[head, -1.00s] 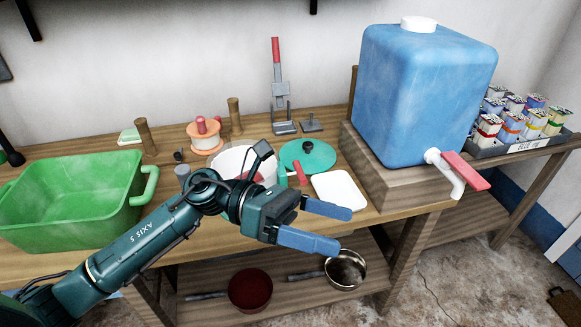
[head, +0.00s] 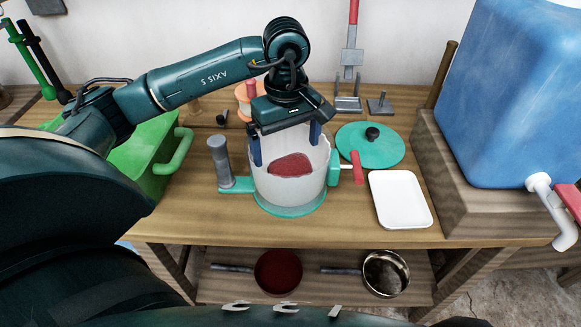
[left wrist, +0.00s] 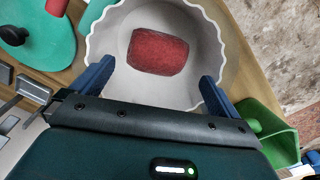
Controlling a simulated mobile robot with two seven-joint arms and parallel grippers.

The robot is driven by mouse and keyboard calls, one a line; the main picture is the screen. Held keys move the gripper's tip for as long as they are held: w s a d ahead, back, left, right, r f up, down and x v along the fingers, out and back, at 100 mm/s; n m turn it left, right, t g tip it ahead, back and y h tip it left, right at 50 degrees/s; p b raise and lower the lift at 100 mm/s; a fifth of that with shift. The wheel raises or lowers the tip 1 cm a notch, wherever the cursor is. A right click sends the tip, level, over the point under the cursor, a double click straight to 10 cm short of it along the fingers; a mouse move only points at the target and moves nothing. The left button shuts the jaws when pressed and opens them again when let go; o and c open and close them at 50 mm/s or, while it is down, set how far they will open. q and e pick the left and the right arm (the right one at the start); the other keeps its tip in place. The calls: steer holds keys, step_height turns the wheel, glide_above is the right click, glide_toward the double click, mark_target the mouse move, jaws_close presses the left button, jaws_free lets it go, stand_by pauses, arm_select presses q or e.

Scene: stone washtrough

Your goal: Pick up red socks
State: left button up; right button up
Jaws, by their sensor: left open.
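The red socks (head: 290,164) show as a rounded red bundle inside a white tub (head: 288,195) with a scalloped rim and a green base. In the left wrist view the red bundle (left wrist: 157,52) lies in the tub, ahead of the fingers. My left gripper (head: 286,150) points down over the tub, its blue fingers spread to either side at the rim. It is open and empty, and the red socks are not between its fingertips in the wrist view. How deep the fingers reach is hard to tell. My right gripper does not show.
The tub has a grey upright handle (head: 219,160) and a red-handled crank (head: 356,166). A green lid (head: 371,145) and a white tray (head: 401,200) lie to its right. A green basin (head: 160,165) stands left, a blue water tank (head: 510,90) right. Pans (head: 279,272) rest on the lower shelf.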

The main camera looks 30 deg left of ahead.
mark_target(289, 159)
arm_select(q)
steer(key=shift+w+d+f, duration=0.1)
steer(key=shift+f, duration=1.6)
steer(key=shift+w+d+f, duration=0.1)
steer(key=shift+f, duration=1.6)
steer(key=shift+c, duration=0.6)
steer(key=c, duration=0.9)
